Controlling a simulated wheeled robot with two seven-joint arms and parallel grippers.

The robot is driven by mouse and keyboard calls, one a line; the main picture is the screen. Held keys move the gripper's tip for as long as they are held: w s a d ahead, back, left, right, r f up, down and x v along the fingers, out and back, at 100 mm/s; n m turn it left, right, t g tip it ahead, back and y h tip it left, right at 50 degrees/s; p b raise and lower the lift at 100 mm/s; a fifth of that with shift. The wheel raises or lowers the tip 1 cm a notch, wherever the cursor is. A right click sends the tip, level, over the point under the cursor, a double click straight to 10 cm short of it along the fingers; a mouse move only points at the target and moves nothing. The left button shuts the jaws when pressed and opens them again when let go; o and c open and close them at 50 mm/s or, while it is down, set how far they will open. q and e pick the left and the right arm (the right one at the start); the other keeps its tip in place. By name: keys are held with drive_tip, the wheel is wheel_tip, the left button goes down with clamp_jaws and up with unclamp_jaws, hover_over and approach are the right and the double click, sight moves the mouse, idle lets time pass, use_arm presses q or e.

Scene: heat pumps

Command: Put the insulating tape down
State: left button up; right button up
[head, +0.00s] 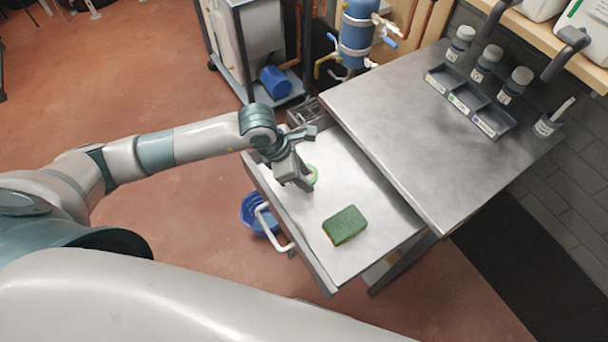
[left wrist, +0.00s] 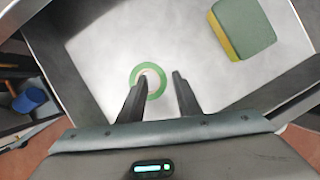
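The insulating tape (left wrist: 161,88) is a green ring lying flat, as it seems, on the floor of the open drawer (left wrist: 90,65). In the head view the tape (head: 313,172) shows partly behind my left gripper (head: 304,186), which is low over the drawer (head: 290,225). In the left wrist view the fingers of my left gripper (left wrist: 161,76) are apart. One finger overlaps the ring's left side, and the other stands to the right of the ring with a gap. Whether the first finger touches the tape I cannot tell. My right gripper is in neither view.
A green and yellow sponge (head: 344,225) lies in the drawer, nearer its front right. The steel worktop (head: 390,110) above holds a labelled tray (head: 470,103) and several bottles. The drawer's white handle (head: 272,229) faces left, with a blue bucket (head: 252,211) below.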

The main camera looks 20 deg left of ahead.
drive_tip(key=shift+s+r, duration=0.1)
use_arm(q)
drive_tip(key=shift+r, duration=0.2)
drive_tip(key=shift+v, duration=1.05)
drive_tip(key=b+v, duration=0.2)
drive_tip(key=v, duration=0.7)
drive_tip(key=shift+a+r, duration=0.2)
drive_tip(key=shift+r, duration=0.1)
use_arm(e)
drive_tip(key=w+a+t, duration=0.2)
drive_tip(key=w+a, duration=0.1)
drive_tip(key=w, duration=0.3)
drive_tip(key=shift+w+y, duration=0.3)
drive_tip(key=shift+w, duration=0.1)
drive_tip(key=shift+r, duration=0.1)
